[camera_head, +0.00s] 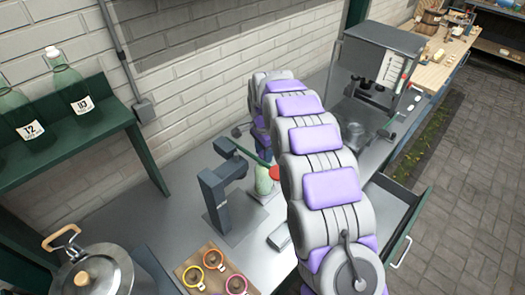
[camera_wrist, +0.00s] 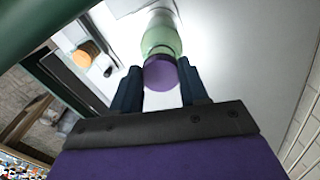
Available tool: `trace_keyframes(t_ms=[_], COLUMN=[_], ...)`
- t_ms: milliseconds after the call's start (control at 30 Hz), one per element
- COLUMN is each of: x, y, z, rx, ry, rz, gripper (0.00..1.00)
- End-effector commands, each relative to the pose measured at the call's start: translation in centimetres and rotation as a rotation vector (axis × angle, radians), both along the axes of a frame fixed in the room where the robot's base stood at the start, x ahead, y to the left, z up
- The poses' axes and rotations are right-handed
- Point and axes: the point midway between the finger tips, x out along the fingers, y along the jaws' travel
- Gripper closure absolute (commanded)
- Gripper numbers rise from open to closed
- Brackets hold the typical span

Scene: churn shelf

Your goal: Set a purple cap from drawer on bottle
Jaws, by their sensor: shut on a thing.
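In the wrist view, my gripper (camera_wrist: 159,69) has its two dark fingers on either side of a purple cap (camera_wrist: 161,74) and is shut on it. A pale green glass bottle (camera_wrist: 161,38) is directly beyond the cap, with its neck in line with it. I cannot tell whether the cap touches the bottle's mouth. In the head view, a green bottle (camera_head: 263,183) stands on the grey counter, partly hidden by my arm. My gripper is hidden there. An open drawer (camera_head: 402,238) sticks out at the counter's right front.
A dark press-like stand (camera_head: 222,192) is close left of the bottle. A wooden board (camera_head: 213,272) with coloured ring lids and a metal pot (camera_head: 95,275) are nearer. A green shelf (camera_head: 75,133) holds labelled bottles. A grey machine (camera_head: 374,70) stands behind my arm.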

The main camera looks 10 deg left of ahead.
Motion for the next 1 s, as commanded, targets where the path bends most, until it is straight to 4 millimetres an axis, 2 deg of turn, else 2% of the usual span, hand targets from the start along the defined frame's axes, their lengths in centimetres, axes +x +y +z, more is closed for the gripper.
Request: trace_keyframes(t_ms=[33,67,367,533,600,1000], x=[-0.03,-0.02,-0.04,-0.01,-0.01,0.04], y=[0.01,0.02,0.05,0.03,0.03,0.02], z=[-0.11,-0.11,-0.07,-0.06,-0.05,0.60], rx=[-0.001,-0.001,-0.001,-0.001,0.000,0.000], ry=[0.001,0.001,0.001,0.001,0.000,-0.001], rz=[0.000,0.000,0.000,0.000,0.000,0.000], gripper=[0.84,0.54,0.26,0.27,0.33,0.33])
